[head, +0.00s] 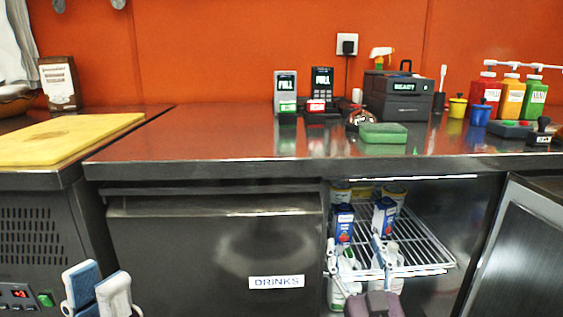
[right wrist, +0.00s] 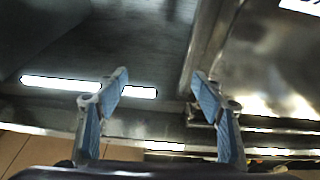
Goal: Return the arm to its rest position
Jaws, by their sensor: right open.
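My right gripper (head: 358,256) is low in front of the open fridge compartment in the head view. It is open, and nothing is between its fingers in the right wrist view (right wrist: 160,97). My left gripper (head: 99,284) is at the lower left of the head view, in front of the cabinets. Its two fingers look apart and empty.
The fridge door (head: 522,250) stands open at right. A closed door labelled DRINKS (head: 220,240) is left of the compartment. A yellow board (head: 65,140) lies left.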

